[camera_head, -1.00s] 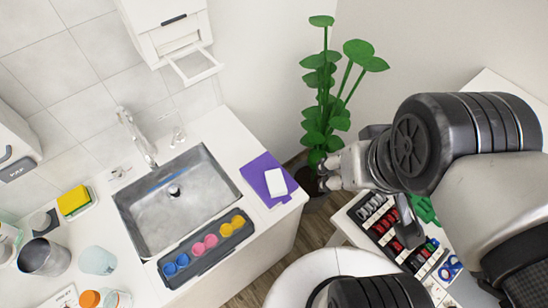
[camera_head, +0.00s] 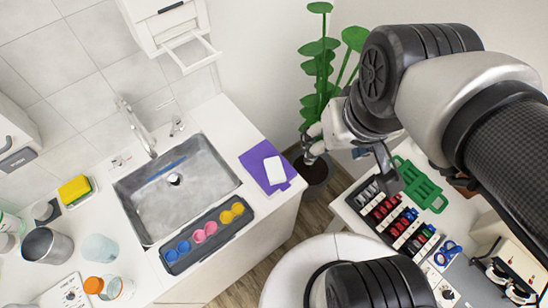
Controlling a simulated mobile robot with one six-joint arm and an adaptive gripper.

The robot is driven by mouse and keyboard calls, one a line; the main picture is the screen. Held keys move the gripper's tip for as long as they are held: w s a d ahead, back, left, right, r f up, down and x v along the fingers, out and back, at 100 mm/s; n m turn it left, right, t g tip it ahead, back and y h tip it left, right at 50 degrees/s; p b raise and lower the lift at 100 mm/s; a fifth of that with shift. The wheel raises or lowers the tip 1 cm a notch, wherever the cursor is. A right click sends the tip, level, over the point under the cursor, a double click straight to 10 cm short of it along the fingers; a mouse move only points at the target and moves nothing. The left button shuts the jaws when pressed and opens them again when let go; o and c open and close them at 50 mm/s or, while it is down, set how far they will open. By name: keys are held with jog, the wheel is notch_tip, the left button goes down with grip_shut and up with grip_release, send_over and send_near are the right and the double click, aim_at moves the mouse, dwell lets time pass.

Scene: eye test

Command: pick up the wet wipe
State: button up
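The wet wipe looks like a flat purple pack (camera_head: 254,157) with a white lid (camera_head: 275,170). It lies on the right end of the white counter, near its edge. My gripper (camera_head: 311,143) is to the right of the pack, over the plant side, and apart from it. The pack is fully visible.
A sink (camera_head: 178,187) is left of the pack, with a grey tray (camera_head: 210,235) of coloured round pieces in front. A potted plant (camera_head: 318,100) stands behind my gripper. A tool drawer (camera_head: 395,217) is at right.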

jog(key=w+a+f+n+g+p, duration=0.1)
jog(key=w+a+f+g, duration=0.1)
jog(key=w+a+f, duration=0.4)
jog(key=n+g+p, duration=0.1)
jog(key=g, duration=0.1)
send_near(275, 168)
jog(key=f+b, duration=0.3)
jog(key=f, duration=0.1)
jog(key=f+b, duration=0.3)
jog(key=f, duration=0.2)
jog(key=shift+s+a+f, duration=0.1)
jog(key=shift+s+a, duration=0.05)
jog(key=shift+s, duration=0.05)
jog(key=c, duration=0.9)
jog(key=shift+o, duration=0.2)
jog(key=shift+r, duration=0.2)
notch_tip(275, 168, up, 20)
jog(key=p, duration=0.6)
jog(key=shift+f, duration=0.1)
